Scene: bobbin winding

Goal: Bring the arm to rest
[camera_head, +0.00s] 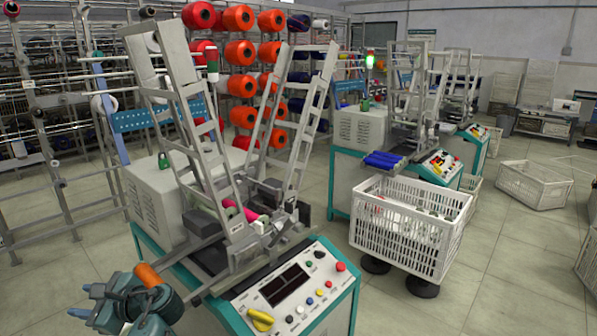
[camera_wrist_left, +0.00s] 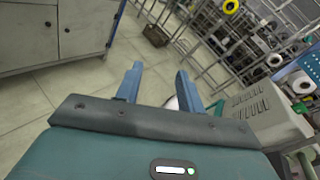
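My left gripper (camera_head: 80,300) is at the bottom left of the head view, left of the nearest winding machine (camera_head: 255,290). Its blue fingers point left, away from the machine. The left wrist view shows the same two fingers (camera_wrist_left: 158,84) spread apart, with no object held between them and floor tiles beyond. An orange cylinder (camera_head: 148,275) shows just behind the gripper body; I cannot tell what it rests on. My right gripper is in neither view.
The nearest machine has a button panel (camera_head: 290,290) and tall slanted racks (camera_head: 285,130). A white crate (camera_head: 395,235) stands right of it. Thread cones (camera_head: 240,85) fill the rack behind. In the left wrist view, a grey cabinet (camera_wrist_left: 85,30) is at upper left, with open floor beside it.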

